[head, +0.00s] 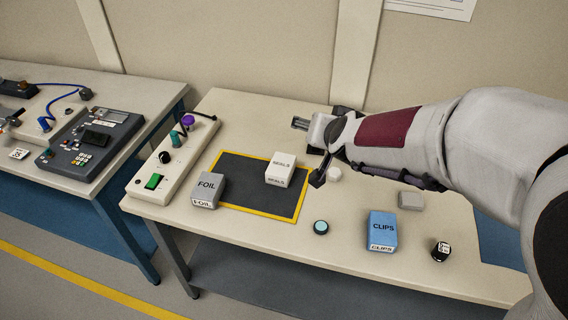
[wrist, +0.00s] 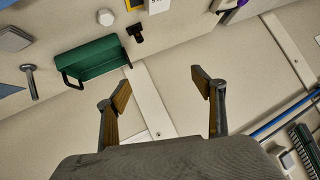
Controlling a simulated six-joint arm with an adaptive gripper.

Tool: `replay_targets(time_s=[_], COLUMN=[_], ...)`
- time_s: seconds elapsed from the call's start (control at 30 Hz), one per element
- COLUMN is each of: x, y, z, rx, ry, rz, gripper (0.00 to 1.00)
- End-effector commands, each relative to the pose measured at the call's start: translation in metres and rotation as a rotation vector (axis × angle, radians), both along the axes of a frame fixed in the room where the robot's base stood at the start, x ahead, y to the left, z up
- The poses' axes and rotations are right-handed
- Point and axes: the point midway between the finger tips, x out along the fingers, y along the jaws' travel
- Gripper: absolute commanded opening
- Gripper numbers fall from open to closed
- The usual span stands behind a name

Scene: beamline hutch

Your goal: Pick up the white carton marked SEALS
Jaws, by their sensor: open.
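The white carton marked SEALS (head: 280,168) stands on a dark mat with a yellow border (head: 262,205) in the head view. In the wrist view a white piece with lettering, likely this carton (wrist: 158,6), is cut off by the top edge. My gripper (head: 308,152) is just right of the carton in the head view, apparently above the table. Its fingers are spread with nothing between them, as the wrist view (wrist: 162,82) also shows. The carton is outside the fingers.
A grey FOIL box (head: 207,187) is left of the carton. A blue CLIPS box (head: 382,229), a teal disc (head: 320,227) and a grey block (head: 411,200) are to the right. A control strip (head: 173,160) lines the left edge. The wrist view shows a green bin (wrist: 95,62).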

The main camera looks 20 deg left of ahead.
Motion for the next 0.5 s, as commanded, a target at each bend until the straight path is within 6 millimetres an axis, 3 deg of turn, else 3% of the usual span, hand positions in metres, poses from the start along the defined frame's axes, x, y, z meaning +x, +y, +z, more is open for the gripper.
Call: replay_targets(time_s=[0.5], x=[0.041], y=[0.068], z=[-0.073], rx=[-0.031], ry=[-0.087], rz=[-0.084], gripper=[0.68])
